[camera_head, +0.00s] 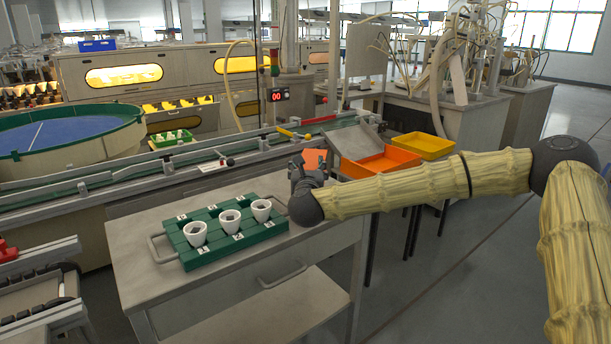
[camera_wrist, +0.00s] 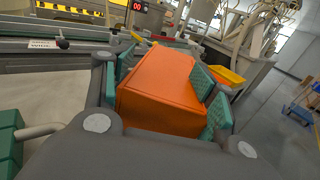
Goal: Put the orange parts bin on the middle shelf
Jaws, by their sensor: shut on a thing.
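The orange parts bin (camera_wrist: 158,88) fills the middle of the wrist view, between the green pads of my gripper (camera_wrist: 165,85). My gripper is shut on it. In the head view my gripper (camera_head: 307,172) is above the far right end of the cart's top, and a small part of the orange bin (camera_head: 315,159) shows just behind it. The rest of the bin is hidden by the gripper. The cart has a lower shelf (camera_head: 270,312) under its top; I cannot tell which surface is the middle shelf.
A green rack (camera_head: 205,256) with three white cups stands on the grey cart top (camera_head: 135,275). Behind are a conveyor (camera_head: 110,184), an orange tray (camera_head: 378,165) below a metal chute and a yellow tray (camera_head: 424,146). Open floor (camera_head: 470,270) lies right of the cart.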

